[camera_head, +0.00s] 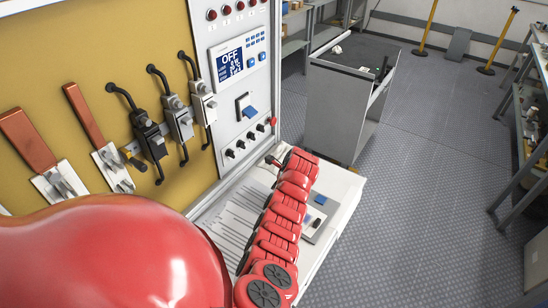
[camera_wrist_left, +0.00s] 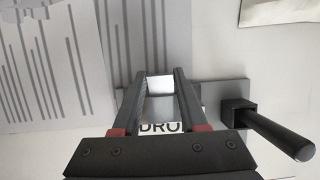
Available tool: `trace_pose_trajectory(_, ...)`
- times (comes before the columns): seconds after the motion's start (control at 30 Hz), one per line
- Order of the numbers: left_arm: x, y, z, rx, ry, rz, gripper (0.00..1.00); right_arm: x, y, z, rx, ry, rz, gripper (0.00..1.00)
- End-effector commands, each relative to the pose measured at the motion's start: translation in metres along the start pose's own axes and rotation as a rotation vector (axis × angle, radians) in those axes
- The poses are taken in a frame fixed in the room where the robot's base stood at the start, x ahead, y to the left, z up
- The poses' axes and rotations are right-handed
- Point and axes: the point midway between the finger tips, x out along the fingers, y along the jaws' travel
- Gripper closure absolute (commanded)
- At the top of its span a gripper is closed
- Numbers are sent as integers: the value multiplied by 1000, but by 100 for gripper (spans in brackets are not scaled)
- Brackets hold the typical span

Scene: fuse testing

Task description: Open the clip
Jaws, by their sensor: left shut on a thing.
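In the left wrist view, my left gripper (camera_wrist_left: 162,74) points down at the clip, a grey metal piece (camera_wrist_left: 214,95) on a white surface. Its two dark fingers stand on either side of a pale, shiny part of the clip (camera_wrist_left: 160,84) and are shut on it. Lettering reading "DRO" shows between the fingers, just above the gripper body. A black handle (camera_wrist_left: 275,133) sticks out to the right from a square black block. In the head view, a red jointed arm (camera_head: 285,208) of mine covers part of the bench, and neither gripper shows clearly. The clip cannot be made out there.
A printed sheet (camera_head: 236,222) lies on the white bench beside the arm. Behind stands a yellow panel (camera_head: 140,55) with lever switches (camera_head: 152,138) and a control box (camera_head: 240,62) reading "OFF". A grey cart (camera_head: 340,108) stands beyond the bench.

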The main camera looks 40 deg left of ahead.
Motion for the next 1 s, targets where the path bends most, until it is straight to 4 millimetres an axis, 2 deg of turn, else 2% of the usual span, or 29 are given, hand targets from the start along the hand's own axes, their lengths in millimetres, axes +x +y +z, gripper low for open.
trace_pose_trajectory(0.17, 0, 0, 1, -2, 9, 1, 100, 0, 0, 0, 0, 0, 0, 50)
trace_pose_trajectory(0.33, 5, 0, 5, -10, 130, 1, 100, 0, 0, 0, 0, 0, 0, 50)
trace_pose_trajectory(0.53, 22, -1, 4, -11, 350, -2, 100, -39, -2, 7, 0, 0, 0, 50)
trace_pose_trajectory(0.63, 22, -1, 4, -7, 419, -2, 100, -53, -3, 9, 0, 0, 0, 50)
trace_pose_trajectory(0.77, 20, 0, 5, -2, 466, 1, 100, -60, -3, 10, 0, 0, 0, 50)
trace_pose_trajectory(1.0, 17, 1, 5, 1, 477, 3, 100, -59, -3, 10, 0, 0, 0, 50)
